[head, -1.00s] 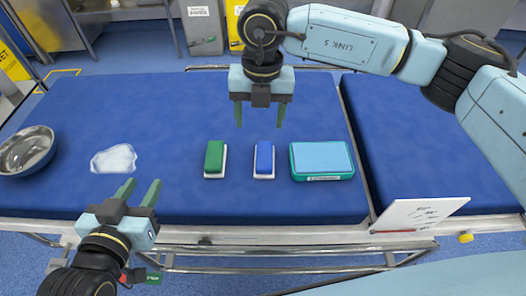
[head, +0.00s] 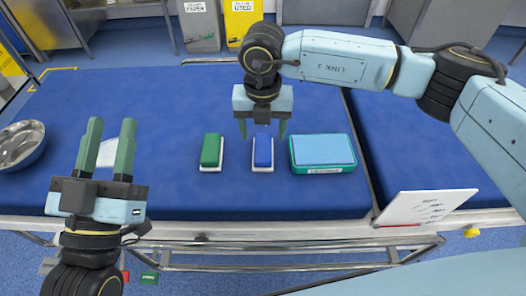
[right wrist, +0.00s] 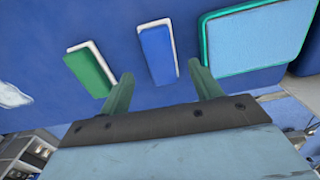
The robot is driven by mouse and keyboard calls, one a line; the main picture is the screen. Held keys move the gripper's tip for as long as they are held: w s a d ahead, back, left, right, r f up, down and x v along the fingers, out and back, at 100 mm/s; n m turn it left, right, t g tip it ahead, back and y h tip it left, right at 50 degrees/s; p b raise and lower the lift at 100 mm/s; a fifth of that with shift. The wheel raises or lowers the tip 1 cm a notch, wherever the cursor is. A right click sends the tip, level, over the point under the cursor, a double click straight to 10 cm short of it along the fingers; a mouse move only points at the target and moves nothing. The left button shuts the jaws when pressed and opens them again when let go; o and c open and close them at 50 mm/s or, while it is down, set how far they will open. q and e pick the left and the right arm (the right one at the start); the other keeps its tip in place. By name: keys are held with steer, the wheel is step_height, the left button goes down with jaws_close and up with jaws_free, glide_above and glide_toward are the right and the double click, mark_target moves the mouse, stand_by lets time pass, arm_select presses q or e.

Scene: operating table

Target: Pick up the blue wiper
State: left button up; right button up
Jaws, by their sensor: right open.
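The blue wiper (head: 263,152), a blue block on a white base, lies on the blue operating table between a green wiper and a teal-edged box. My right gripper (head: 262,136) is open and empty, pointing down just above the far end of the blue wiper. In the right wrist view the blue wiper (right wrist: 157,54) shows ahead of and between the fingertips (right wrist: 162,80), not touching them as far as I can see. My left gripper (head: 106,132) is open and empty over the left side of the table, fingers pointing away.
The green wiper (head: 211,151) lies left of the blue one, and the teal-edged box (head: 322,153) close to its right. A metal bowl (head: 21,146) stands at the far left. A white cloth (head: 106,154) is partly hidden behind my left fingers. A white card (head: 428,208) stands at the front right.

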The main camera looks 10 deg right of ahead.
mark_target(263, 147)
step_height(263, 147, down, 4)
steer(key=shift+s+b, duration=0.1)
steer(key=shift+b, duration=1.1)
arm_select(q)
steer(key=shift+s+a+r+t+h, duration=0.2)
steer(key=shift+s+r+t, duration=0.5)
steer(key=shift+t, duration=0.45)
steer(key=shift+s+a+r+t+h, duration=0.2)
steer(key=shift+s+r+t, duration=0.5)
steer(key=shift+t, duration=0.45)
arm_select(e)
steer(key=shift+f, duration=0.6)
arm_select(q)
steer(key=shift+s+f, duration=0.1)
arm_select(e)
steer(key=shift+c, duration=0.4)
steer(key=c, duration=1)
